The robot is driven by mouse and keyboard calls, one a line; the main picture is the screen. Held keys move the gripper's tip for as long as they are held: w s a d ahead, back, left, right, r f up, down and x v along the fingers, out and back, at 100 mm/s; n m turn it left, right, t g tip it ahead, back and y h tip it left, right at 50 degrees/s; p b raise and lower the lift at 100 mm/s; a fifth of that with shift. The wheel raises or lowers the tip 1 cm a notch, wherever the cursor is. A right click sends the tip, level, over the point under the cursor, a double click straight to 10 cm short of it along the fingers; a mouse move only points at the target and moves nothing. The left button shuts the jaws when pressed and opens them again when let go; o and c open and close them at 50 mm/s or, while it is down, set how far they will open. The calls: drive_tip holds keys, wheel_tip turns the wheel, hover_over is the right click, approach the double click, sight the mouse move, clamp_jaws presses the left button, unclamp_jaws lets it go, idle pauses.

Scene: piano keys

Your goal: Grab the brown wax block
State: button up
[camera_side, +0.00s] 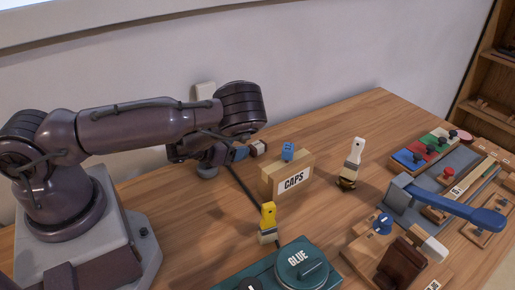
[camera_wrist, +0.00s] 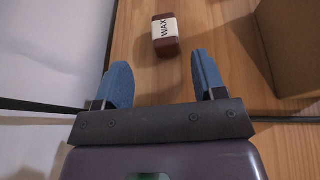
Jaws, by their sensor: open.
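The brown wax block (camera_wrist: 166,43) has a white label reading WAX and lies on the wooden table, seen at the upper middle of the wrist view. In the side view it is the small block (camera_side: 258,147) with a pale band, just right of my fingertips. My gripper (camera_wrist: 161,82) has two blue fingers, apart and empty, with the block beyond their tips and roughly between them. In the side view my gripper (camera_side: 241,153) is low behind the CAPS box and points toward the block.
The CAPS box (camera_side: 291,181) with a blue piece (camera_side: 288,152) on top stands right of my gripper; its side (camera_wrist: 288,50) fills the wrist view's upper right. The wall (camera_wrist: 45,60) is close on the left. A dark cable crosses the table. Brushes and a teal GLUE unit (camera_side: 285,270) stand nearer.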

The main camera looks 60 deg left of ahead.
sight(255, 145)
drive_tip(key=shift+d+x, duration=0.15)
drive_tip(key=shift+x, duration=1.3)
drive_tip(key=shift+d+x, duration=0.15)
drive_tip(key=shift+x, duration=1.3)
drive_tip(key=shift+w+r, duration=0.1)
drive_tip(key=c, duration=1)
